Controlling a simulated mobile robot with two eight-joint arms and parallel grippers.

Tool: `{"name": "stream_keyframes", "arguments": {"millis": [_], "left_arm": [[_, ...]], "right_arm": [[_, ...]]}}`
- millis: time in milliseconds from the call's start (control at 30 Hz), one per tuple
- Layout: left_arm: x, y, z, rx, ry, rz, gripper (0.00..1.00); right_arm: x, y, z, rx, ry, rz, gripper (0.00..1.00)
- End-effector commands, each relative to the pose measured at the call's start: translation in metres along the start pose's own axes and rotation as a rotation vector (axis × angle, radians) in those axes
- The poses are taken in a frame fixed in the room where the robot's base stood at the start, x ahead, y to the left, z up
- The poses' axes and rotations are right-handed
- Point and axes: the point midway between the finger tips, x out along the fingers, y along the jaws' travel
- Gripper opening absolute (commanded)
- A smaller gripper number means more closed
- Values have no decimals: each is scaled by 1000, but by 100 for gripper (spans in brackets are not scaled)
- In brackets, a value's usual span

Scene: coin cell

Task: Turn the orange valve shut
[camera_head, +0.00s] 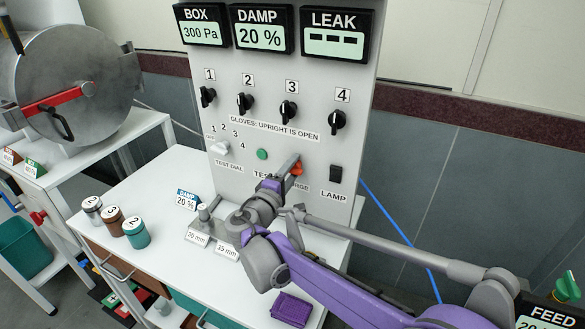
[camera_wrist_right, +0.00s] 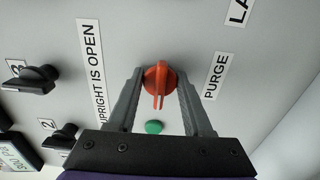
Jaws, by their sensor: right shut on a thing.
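The orange valve (camera_head: 298,169) is on the lower part of the grey panel, by the partly hidden PURGE label. In the right wrist view the orange valve (camera_wrist_right: 160,80) has a round base and a raised ridge that runs up and down the picture. My right gripper (camera_head: 288,172) reaches the panel from below and is shut on the valve. In the right wrist view its fingers (camera_wrist_right: 160,92) stand on either side of the valve. In the head view the gripper and wrist hide part of the valve and its label. My left gripper is not in view.
Black knobs (camera_head: 288,112) in a row, a green button (camera_head: 262,154) and a white dial (camera_head: 218,148) are near. A lamp switch (camera_head: 336,174) is right of the valve. The LEAK display (camera_head: 335,35) shows dashes. Cups (camera_head: 136,233) and small blocks stand on the white table (camera_head: 165,195).

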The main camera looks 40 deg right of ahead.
Motion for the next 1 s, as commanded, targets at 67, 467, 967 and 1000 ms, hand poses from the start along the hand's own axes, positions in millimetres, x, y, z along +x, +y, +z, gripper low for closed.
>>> {"name": "stream_keyframes", "arguments": {"millis": [67,467,967,1000], "left_arm": [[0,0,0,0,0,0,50],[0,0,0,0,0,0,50],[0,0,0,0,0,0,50],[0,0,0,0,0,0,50]], "right_arm": [[0,0,0,-2,0,0,0],[0,0,0,0,1,0,80],[-41,0,-1,2,6,0,80],[-50,0,-2,2,6,-1,80]]}}
